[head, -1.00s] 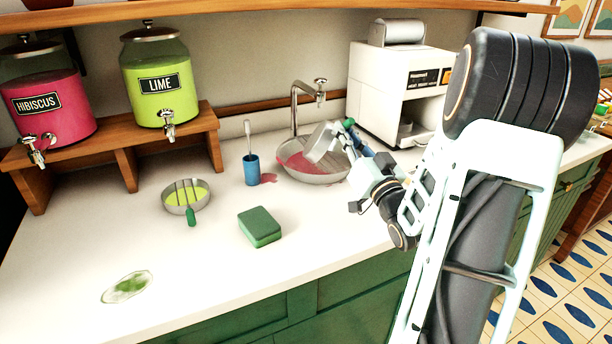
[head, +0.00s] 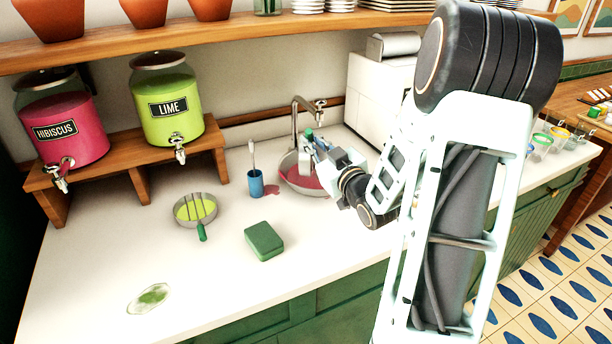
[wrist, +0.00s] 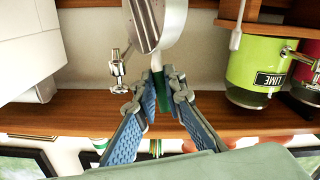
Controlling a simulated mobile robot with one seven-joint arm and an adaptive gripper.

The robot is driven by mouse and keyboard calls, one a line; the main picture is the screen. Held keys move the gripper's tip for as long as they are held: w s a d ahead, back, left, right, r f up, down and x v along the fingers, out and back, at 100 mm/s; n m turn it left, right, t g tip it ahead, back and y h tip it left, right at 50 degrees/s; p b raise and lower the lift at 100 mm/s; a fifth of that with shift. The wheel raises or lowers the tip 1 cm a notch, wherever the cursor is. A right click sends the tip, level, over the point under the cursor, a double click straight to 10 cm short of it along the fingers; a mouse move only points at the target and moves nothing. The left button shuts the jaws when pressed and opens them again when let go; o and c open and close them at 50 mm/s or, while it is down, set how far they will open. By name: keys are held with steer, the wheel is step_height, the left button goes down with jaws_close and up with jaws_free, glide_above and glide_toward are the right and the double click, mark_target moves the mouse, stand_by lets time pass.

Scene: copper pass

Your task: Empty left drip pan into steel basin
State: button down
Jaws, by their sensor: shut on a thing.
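My gripper (wrist: 165,100) is shut on the green handle (wrist: 158,85) of a steel drip pan (wrist: 172,25). In the head view the pan (head: 304,160) is held steeply tilted above the steel basin (head: 286,183), near the tap, partly hidden by my gripper (head: 318,147). Pink liquid (head: 300,177) lies in the basin. The wrist view is upside down and shows the pan nearly on edge, with its slotted grate (wrist: 145,22); whether liquid is left inside I cannot tell. Another drip pan (head: 180,220) with lime liquid and a green handle stands on the counter.
The tap (head: 298,120) and a white machine (head: 375,100) are close to my gripper.

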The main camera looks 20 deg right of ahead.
steer(key=w+a+r+n+g+h+p, duration=0.1)
steer(key=w+a+n+g+h+p, duration=0.1)
steer(key=a, duration=0.5)
steer(key=w+a+r+n+g+h+p, duration=0.2)
steer(key=w+a+n+g+p, duration=0.1)
steer(key=w+a+n+p, duration=0.2)
steer(key=w+a+r+n+g+h+p, duration=0.1)
steer(key=w+a+n+p, duration=0.3)
steer(key=a, duration=0.6)
steer(key=shift+w+r+n+g+h, duration=0.3)
steer(key=shift+w+g+h, duration=0.05)
steer(key=shift+g+h, duration=0.45)
stand_by(1.5)
steer(key=shift+a, duration=0.1)
stand_by(1.7)
